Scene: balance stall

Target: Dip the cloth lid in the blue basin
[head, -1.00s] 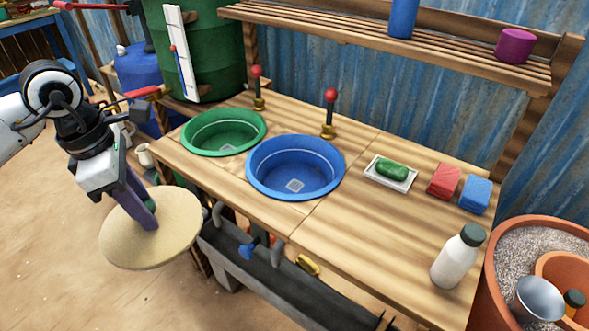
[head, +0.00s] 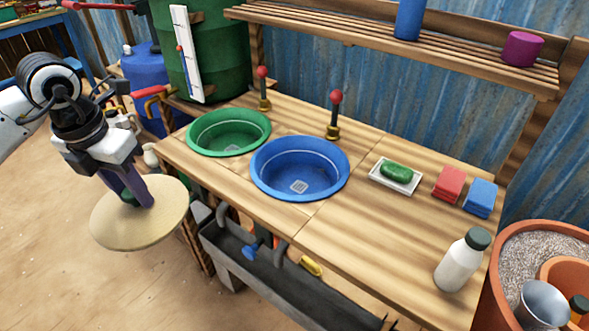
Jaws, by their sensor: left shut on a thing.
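A round, pale tan cloth lid (head: 160,220) hangs at the left in the head view, over the dirt floor. The gripper's fingers partly hide that green part. The blue basin (head: 299,168) is set into the wooden counter, to the right of the lid, with a pale square drain in its bottom. My right gripper is not in view.
A green basin (head: 228,132) sits left of the blue one. Two red-knobbed taps (head: 335,112) stand behind. Soap on a white dish (head: 395,175), red sponges (head: 448,183), blue sponges (head: 481,197) and a white bottle (head: 462,262) are to the right. A grey trough (head: 270,270) runs below the counter front.

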